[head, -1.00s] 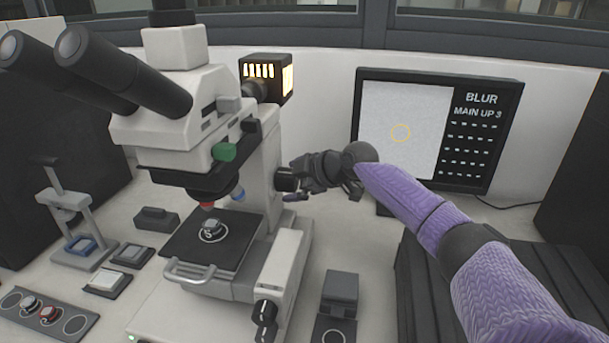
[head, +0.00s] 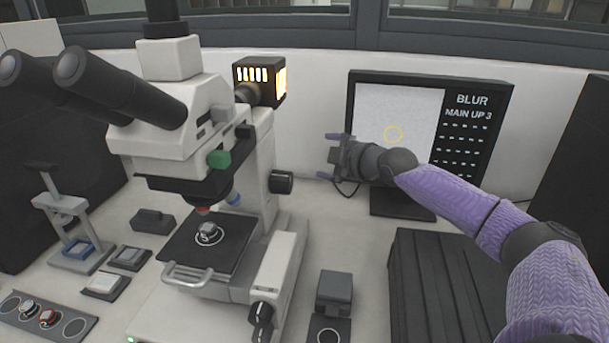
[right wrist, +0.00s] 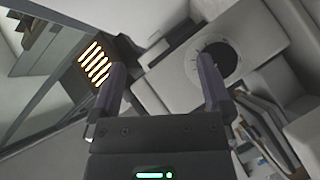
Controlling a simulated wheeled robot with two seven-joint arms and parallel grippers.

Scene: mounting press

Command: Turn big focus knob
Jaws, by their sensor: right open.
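The big focus knob (head: 281,182) is a black cylinder on the right side of the white microscope (head: 245,150). In the right wrist view its dark round face (right wrist: 218,62) with small tick marks shows beyond the right fingertip. My right gripper (head: 328,156) is open and empty. It stands apart from the knob, to its right and slightly higher in the head view, with its fingers pointing left toward the microscope. The monitor (head: 400,115) shows a pale blank picture with a yellow circle and reads "BLUR" and "MAIN UP 3". My left gripper is not in view.
The lamp housing (head: 260,82) glows behind the microscope. Smaller dark knobs (head: 261,315) sit low on its base. A dark block (head: 335,290) stands on the bench to the right, by a black ribbed case (head: 440,280). Bench between the microscope and monitor is clear.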

